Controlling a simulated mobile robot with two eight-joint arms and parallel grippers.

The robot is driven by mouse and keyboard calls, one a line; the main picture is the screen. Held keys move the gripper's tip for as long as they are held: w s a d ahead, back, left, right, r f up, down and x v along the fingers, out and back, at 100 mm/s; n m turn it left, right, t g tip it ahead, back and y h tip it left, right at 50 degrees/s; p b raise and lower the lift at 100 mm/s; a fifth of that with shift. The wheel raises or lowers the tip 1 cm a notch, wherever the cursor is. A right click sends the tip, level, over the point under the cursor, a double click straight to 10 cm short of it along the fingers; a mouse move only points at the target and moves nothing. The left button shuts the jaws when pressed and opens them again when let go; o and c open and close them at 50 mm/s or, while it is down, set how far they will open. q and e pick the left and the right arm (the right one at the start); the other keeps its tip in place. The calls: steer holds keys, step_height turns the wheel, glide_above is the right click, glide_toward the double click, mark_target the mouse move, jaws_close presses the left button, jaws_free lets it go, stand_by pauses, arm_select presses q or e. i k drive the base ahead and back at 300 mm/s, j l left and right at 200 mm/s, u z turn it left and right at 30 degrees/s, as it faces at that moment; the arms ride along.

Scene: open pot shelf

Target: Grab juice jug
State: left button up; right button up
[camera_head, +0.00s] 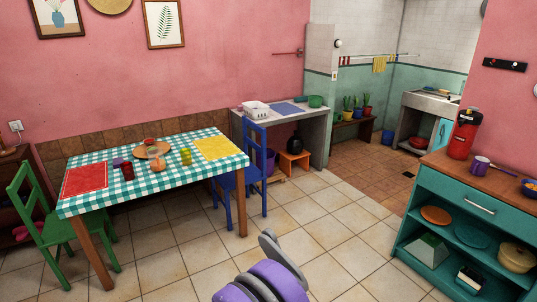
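A small orange-tinted, see-through vessel (154,158), perhaps the juice jug, stands near the middle of the dining table beside a round wooden board (160,147). It is too small to make out a handle or spout. A dark red cup (127,173) stands to its left and a yellow cup (186,156) to its right. The table (150,189) has a green-and-white checked cloth. A purple and grey part of my own body shows at the bottom centre, well apart from the table. I see neither gripper's fingertips.
A green chair (40,215) stands at the table's left end and a blue chair (249,170) at its right end. A teal cabinet (447,188) with open shelves is on the right, with a red dispenser (463,135) on top. Tiled floor (335,225) between is clear.

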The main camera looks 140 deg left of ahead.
mark_target(156, 156)
steer(key=u, duration=5.45)
